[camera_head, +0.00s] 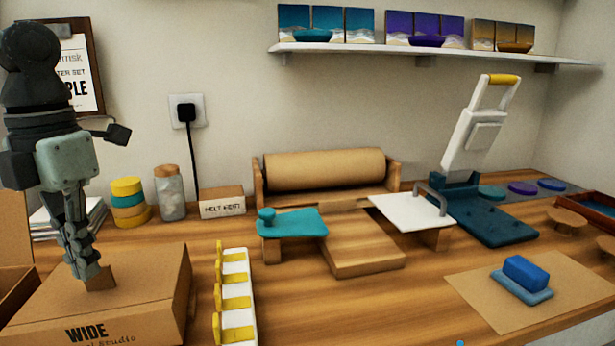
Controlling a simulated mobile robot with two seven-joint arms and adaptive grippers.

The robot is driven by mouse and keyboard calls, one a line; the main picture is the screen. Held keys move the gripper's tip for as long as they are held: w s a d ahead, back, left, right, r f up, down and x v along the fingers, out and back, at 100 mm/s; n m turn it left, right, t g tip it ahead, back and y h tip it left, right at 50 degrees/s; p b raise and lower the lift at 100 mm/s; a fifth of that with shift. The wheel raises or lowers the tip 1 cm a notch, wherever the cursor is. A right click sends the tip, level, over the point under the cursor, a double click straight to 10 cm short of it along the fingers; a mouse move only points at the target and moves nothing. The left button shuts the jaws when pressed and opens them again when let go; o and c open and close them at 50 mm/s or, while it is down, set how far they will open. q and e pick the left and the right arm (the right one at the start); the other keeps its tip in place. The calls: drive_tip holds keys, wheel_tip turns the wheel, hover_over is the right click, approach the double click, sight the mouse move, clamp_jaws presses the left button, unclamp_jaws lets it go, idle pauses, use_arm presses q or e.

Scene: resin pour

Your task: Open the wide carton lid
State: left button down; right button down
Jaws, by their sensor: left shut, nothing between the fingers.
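The wide carton (150,290) is a brown cardboard box marked "WIDE" at the front left of the bench. Its lid lies flat and closed on top. A small brown tab (101,279) stands up from the lid. My left gripper (88,272) points down at the lid with its fingers shut, right beside the tab. I cannot tell whether it touches the tab or the lid. My right gripper is not in view.
Another brown box with a raised flap (14,232) stands at the left edge. A white rack with yellow clips (235,300) is close to the carton's right side. Behind it stand stacked coloured rolls (128,202), a jar (170,195) and a small labelled box (222,203).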

sight(96, 298)
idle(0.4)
use_arm(q)
drive_tip(key=shift+f+b, duration=1.7)
drive_tip(key=shift+f, duration=0.05)
drive_tip(key=shift+w+a+r+p, duration=0.1)
drive_tip(key=shift+w+r+p, duration=0.1)
drive_tip(key=shift+r+p, duration=0.35)
drive_tip(key=shift+w+a+r+p, duration=0.15)
drive_tip(key=shift+r+p, duration=0.2)
drive_tip(key=shift+r, duration=0.25)
drive_tip(key=shift+w+a+r+p, duration=0.15)
drive_tip(key=shift+w+r+p, duration=0.35)
drive_tip(key=shift+r+p, duration=0.3)
drive_tip(key=shift+w+a+r+p, duration=0.15)
drive_tip(key=shift+w+r+p, duration=0.4)
drive_tip(key=shift+r, duration=0.4)
drive_tip(key=w+a+r+p, duration=0.2)
drive_tip(key=w+r+p, duration=0.1)
drive_tip(key=w, duration=0.6)
drive_tip(key=shift+a+r, duration=0.4)
drive_tip(key=shift+r, duration=0.05)
drive_tip(key=shift+w, duration=0.2)
